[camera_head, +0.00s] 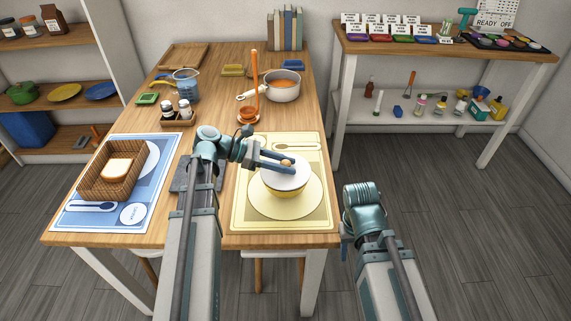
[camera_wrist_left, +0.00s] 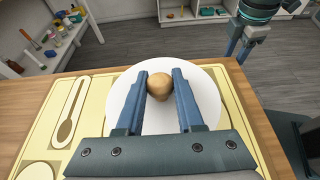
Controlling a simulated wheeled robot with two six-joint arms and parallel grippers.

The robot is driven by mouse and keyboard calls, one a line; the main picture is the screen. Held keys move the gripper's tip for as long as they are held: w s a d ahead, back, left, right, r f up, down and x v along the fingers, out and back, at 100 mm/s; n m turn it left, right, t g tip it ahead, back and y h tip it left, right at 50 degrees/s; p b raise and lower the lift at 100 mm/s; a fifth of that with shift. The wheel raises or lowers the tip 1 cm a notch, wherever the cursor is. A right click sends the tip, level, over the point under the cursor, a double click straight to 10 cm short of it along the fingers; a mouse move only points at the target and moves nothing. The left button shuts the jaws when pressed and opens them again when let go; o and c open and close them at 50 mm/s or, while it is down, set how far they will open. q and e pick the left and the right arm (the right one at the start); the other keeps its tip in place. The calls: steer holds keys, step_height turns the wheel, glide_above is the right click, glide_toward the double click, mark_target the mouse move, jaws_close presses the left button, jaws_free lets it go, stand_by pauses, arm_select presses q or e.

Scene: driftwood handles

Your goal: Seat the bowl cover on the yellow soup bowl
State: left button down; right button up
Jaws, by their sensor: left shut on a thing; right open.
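The bowl cover (camera_head: 287,176) is a white disc with a round wooden knob (camera_wrist_left: 160,86). It sits over the mouth of the yellow soup bowl (camera_head: 286,192), which stands on a cream plate on the yellow placemat. My left gripper (camera_head: 289,165) is shut on the knob, with one finger on each side of it. In the left wrist view the cover (camera_wrist_left: 208,95) hides the bowl. I cannot tell whether its rim fully touches the bowl. My right gripper (camera_head: 346,240) is low, off the table's front right edge, mostly hidden by its own arm.
A bread basket (camera_head: 112,172) stands on the blue placemat at the left. A pot of soup (camera_head: 283,86), a ladle on a stand (camera_head: 248,114), a measuring jug (camera_head: 186,85) and a shaker caddy (camera_head: 178,118) stand farther back. Free wood lies along the right table edge.

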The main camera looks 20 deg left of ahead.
arm_select(q)
steer(key=shift+f+b, duration=0.3)
steer(key=shift+f, duration=0.2)
stand_by(0.3)
steer(key=shift+c, duration=2.3)
jaws_free()
steer(key=p+v, duration=0.5)
steer(key=v, duration=0.8)
steer(key=shift+a+r, duration=0.2)
steer(key=shift+a, duration=0.2)
